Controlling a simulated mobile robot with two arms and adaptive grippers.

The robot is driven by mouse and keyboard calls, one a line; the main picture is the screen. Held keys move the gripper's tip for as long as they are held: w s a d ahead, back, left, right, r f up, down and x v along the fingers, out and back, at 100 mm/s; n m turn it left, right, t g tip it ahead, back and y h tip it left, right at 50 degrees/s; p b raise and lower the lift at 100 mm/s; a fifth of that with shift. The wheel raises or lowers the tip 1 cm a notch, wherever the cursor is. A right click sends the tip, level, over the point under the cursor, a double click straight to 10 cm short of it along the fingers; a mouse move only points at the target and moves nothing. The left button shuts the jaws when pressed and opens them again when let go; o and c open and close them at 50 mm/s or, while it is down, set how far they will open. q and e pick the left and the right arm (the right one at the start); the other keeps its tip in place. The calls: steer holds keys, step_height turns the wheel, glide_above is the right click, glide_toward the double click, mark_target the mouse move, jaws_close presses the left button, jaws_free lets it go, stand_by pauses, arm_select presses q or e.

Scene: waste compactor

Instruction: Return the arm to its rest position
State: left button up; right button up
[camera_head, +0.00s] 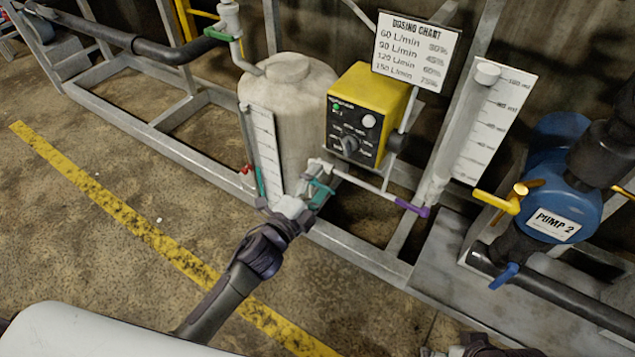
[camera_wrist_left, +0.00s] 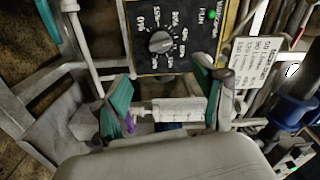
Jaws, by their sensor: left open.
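My left arm reaches forward from the bottom in the head view. Its gripper (camera_head: 318,180) is in front of the yellow dosing controller (camera_head: 387,95), below it and near the frame's front rail. In the left wrist view the two teal fingers of the gripper (camera_wrist_left: 166,88) stand apart with nothing held between them. The controller's dial (camera_wrist_left: 160,42) shows beyond the fingers, apart from them. Only a small part of my right gripper (camera_head: 436,352) shows at the bottom edge of the head view; its fingers cannot be made out.
A pale tank (camera_head: 290,90) with a level scale stands behind the left gripper. A thin pipe with a purple end (camera_head: 412,207) runs to its right. The blue pump (camera_head: 560,190) with yellow and blue valve handles stands at right. Open floor (camera_head: 90,250) lies left.

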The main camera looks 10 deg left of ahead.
stand_by(0.3)
